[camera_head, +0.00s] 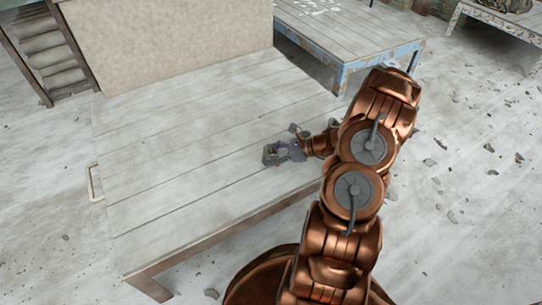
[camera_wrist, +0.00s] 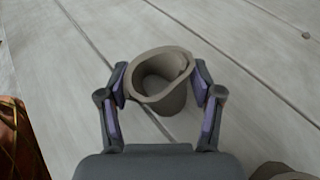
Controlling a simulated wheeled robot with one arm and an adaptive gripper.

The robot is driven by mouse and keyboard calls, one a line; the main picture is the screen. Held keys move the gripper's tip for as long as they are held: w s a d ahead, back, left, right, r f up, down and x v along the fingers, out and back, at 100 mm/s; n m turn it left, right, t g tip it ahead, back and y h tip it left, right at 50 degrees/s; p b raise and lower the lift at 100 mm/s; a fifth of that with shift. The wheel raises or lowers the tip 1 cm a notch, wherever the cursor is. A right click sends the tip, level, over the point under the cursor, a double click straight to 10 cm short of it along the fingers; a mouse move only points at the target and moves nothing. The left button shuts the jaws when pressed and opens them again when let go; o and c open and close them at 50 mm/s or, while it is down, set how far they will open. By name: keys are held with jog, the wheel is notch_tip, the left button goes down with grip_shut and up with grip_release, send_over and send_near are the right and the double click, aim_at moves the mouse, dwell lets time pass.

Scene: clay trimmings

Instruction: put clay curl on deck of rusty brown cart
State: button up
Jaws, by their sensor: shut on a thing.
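The clay curl (camera_wrist: 162,93) is a grey-brown, rolled, cup-like piece with an open top, seen in the wrist view between my fingertips. My gripper (camera_wrist: 159,82) is shut on it, one finger at each side. In the head view my gripper (camera_head: 279,151) is low over a broad plank deck with a rusty brown edge (camera_head: 225,233), which looks like the rusty brown cart. It is over the deck's right part. I cannot tell whether the curl touches the planks. The curl is too small to make out clearly in the head view.
A second clay-coloured piece (camera_wrist: 282,173) shows at the wrist view's lower right. A pale handle (camera_head: 94,183) is on the deck's left side. A beige panel (camera_head: 170,40) stands behind. A worn blue-edged platform (camera_head: 372,58) is beyond. The deck's left is clear; scraps litter the floor.

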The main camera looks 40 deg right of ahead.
dwell(0.3)
jog(key=o, duration=1.2)
jog(key=shift+f, duration=0.1)
